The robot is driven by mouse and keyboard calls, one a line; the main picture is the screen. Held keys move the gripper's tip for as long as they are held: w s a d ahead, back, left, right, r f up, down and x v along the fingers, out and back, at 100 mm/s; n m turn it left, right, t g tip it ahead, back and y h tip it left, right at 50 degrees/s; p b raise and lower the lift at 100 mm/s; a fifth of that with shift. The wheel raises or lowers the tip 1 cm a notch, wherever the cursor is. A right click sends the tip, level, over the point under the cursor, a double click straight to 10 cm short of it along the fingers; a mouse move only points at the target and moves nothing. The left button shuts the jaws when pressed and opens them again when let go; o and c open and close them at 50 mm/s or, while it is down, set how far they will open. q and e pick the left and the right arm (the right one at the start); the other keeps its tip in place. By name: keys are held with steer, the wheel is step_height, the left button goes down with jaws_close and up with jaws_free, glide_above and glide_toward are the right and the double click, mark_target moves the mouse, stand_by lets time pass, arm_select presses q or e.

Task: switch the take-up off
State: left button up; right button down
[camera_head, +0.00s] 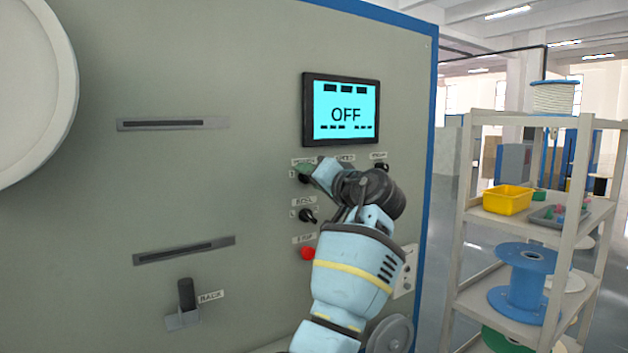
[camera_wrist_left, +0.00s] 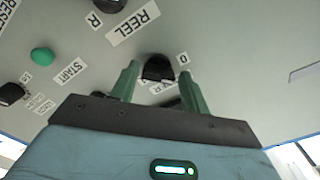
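The take-up's panel (camera_head: 110,200) is a grey upright face with a blue edge. Its display (camera_head: 345,110) reads OFF on cyan. My left gripper (camera_head: 306,168) is at the upper left control below the display. In the left wrist view, its two green fingers (camera_wrist_left: 158,76) stand apart on either side of a black knob (camera_wrist_left: 158,67), with a small gap visible on each side. A label with 0 is beside the knob; the label behind it is partly hidden. The knob also shows in the head view (camera_head: 304,178), partly covered by the gripper. My right gripper is not in view.
Below are a black REEL knob (camera_head: 308,215) and a red stop button (camera_head: 308,253). The wrist view shows a green START button (camera_wrist_left: 42,56). A black lever (camera_head: 186,294) sits lower left. A shelf (camera_head: 470,200) with spools and a yellow bin (camera_head: 507,200) stands right.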

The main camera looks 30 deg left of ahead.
arm_select(q)
steer(key=shift+o, duration=0.8)
steer(key=shift+f, duration=0.1)
steer(key=v, duration=0.7)
steer(key=shift+d+b, duration=0.4)
steer(key=shift+b, duration=0.05)
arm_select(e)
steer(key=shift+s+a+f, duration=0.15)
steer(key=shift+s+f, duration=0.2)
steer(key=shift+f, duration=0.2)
arm_select(q)
steer(key=shift+s+f, duration=0.1)
